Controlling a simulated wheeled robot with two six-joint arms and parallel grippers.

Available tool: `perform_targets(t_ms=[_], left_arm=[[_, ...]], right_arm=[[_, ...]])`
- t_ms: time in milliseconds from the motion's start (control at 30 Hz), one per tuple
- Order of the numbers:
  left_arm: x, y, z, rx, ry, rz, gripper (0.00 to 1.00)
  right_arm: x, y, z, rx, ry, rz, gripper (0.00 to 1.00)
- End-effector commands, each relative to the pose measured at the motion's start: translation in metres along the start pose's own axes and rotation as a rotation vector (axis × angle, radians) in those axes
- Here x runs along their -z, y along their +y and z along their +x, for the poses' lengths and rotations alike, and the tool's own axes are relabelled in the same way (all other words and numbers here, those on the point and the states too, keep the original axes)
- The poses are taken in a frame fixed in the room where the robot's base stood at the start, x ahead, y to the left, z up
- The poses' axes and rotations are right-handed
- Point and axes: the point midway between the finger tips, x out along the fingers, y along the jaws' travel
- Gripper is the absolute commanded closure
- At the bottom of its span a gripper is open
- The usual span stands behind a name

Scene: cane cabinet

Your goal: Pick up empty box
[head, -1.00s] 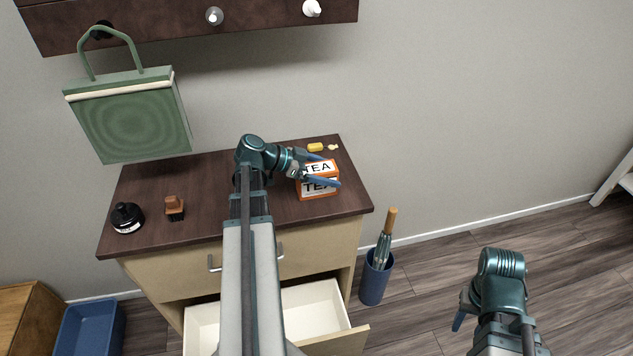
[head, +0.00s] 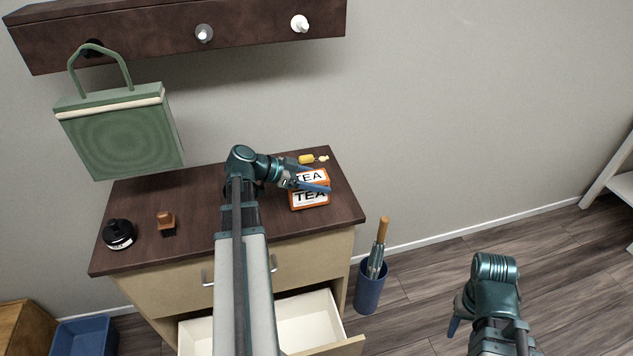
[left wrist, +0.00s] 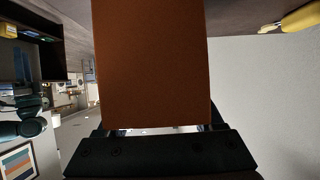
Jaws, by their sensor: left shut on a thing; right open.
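The box is an orange tea box (head: 310,199) with white labels reading TEA, at the right back of the dark cabinet top. My left gripper (head: 318,179) reaches in from the left with its fingers around the box and is shut on it. In the left wrist view, the plain orange-brown side of the tea box (left wrist: 151,65) fills the middle, close against the gripper. Whether the box touches the cabinet top is hard to tell. Its inside is not visible. My right gripper (head: 455,322) is open and empty, low at the right, far from the box.
The cabinet top (head: 275,222) also holds a black round jar (head: 118,234), a small brown brush (head: 166,223) and a yellow item (head: 307,159) behind the box. A drawer (head: 310,320) stands open below. A blue bin with an umbrella (head: 370,288) stands right. A green bag (head: 122,135) hangs left.

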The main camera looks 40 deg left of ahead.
Motion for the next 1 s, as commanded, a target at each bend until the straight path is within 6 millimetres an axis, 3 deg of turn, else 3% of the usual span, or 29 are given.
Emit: perform_targets(t_ms=[533, 1000], left_arm=[[0.073, 0.000, -0.040, 0.000, 0.000, 0.000, 0.87], [0.078, 0.000, -0.043, 0.000, 0.000, 0.000, 0.87]], right_arm=[[-0.005, 0.008, -0.083, 0.000, 0.000, 0.000, 0.53], [-0.005, 0.009, -0.089, 0.000, 0.000, 0.000, 0.53]])
